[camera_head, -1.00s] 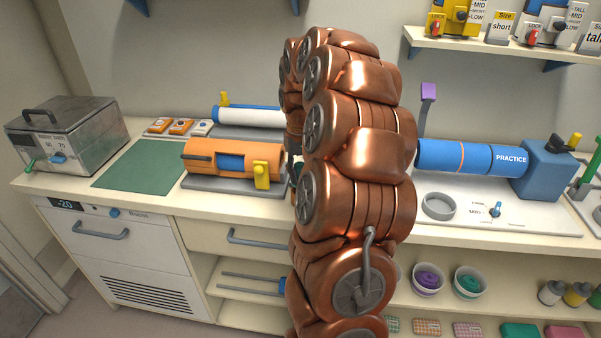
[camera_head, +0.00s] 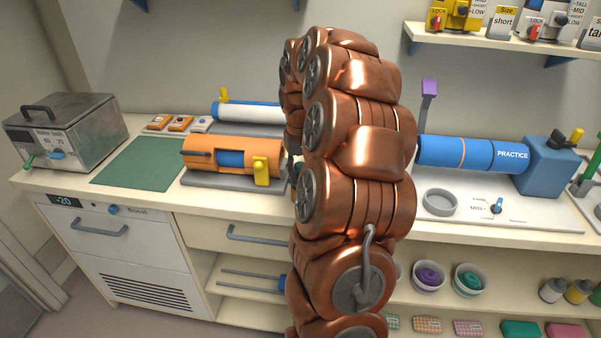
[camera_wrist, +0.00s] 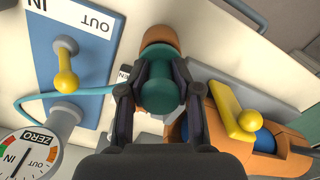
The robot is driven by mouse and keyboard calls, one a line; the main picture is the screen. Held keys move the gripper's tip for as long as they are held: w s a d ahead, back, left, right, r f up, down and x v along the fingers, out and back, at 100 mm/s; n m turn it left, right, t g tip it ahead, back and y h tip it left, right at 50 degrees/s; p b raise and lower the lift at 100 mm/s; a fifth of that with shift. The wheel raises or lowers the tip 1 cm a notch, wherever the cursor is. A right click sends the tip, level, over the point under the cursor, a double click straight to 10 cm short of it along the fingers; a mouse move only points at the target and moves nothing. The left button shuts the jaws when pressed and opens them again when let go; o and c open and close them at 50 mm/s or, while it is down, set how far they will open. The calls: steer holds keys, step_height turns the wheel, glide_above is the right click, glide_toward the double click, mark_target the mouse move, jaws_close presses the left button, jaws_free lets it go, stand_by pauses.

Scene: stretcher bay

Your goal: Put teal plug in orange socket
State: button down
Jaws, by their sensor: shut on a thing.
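In the wrist view my gripper (camera_wrist: 150,88) is shut on the teal plug (camera_wrist: 160,97), a short round teal body between the two dark fingers. The orange socket (camera_wrist: 160,33) is a round orange piece just beyond the fingertips, in line with the plug. The plug's far end meets or overlaps the socket's near side; I cannot tell how deep it sits. A thin teal hose (camera_wrist: 45,96) runs from the left toward the plug. In the head view my copper arm hides the gripper, plug and socket.
A blue IN/OUT panel (camera_wrist: 97,55) with a yellow lever (camera_wrist: 66,72) and a gauge (camera_wrist: 25,155) lie left in the wrist view. A blue PRACTICE cylinder (camera_head: 480,152) is farther right.

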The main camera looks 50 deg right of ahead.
steer(key=shift+f+b, duration=0.45)
steer(key=shift+f, duration=0.1)
steer(key=c, duration=0.7)
jaws_free()
step_height(320, 180, up, 11)
steer(key=shift+r, duration=0.5)
